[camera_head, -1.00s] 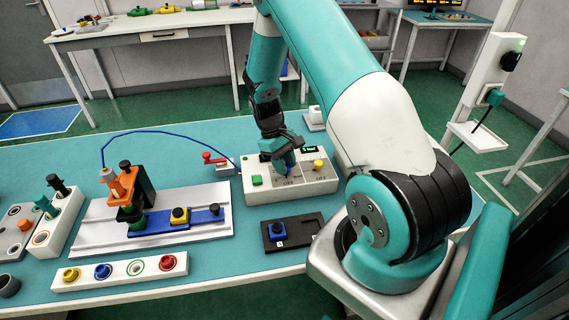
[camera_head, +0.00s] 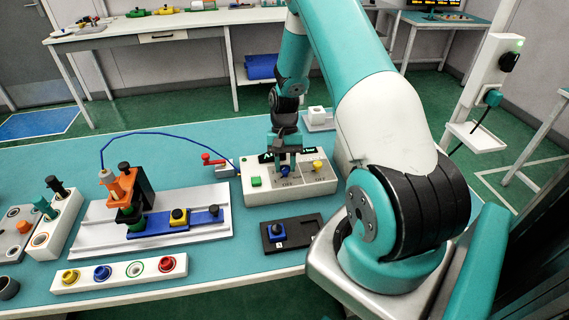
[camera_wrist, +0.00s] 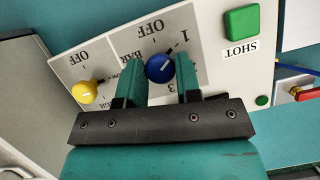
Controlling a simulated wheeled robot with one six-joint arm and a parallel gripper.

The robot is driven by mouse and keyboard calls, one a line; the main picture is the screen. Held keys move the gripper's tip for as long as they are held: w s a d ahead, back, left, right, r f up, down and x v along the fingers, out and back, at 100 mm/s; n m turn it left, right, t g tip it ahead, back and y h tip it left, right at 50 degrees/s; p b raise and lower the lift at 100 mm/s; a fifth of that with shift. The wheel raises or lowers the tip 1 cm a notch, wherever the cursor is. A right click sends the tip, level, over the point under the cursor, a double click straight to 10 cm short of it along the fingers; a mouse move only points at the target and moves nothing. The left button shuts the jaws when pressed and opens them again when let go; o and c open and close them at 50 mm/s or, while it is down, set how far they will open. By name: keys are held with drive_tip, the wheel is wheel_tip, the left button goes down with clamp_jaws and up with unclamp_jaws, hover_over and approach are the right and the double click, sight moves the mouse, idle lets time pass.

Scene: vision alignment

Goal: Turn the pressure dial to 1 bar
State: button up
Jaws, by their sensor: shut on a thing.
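The control box (camera_head: 254,196) is white, with a blue dial (camera_head: 285,171) on a grey panel. In the head view my gripper (camera_head: 286,157) points down over the dial and partly hides the panel.
A yellow knob (camera_wrist: 85,92) with its own "OFF" mark is beside the blue dial. A green SHOT button (camera_wrist: 241,22) is on the box's other side. A red-handled valve (camera_head: 212,159) and a dark plate with a blue knob (camera_head: 277,233) stand close by.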

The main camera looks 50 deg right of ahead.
drive_tip(key=shift+w+d+m+t, duration=0.1)
drive_tip(key=shift+m+t, duration=0.2)
drive_tip(key=shift+m, duration=0.2)
drive_tip(key=o, duration=0.9)
drive_tip(key=b+v, duration=0.2)
drive_tip(key=v, duration=1.5)
drive_tip(key=shift+r, duration=0.2)
drive_tip(key=shift+w+d, duration=0.1)
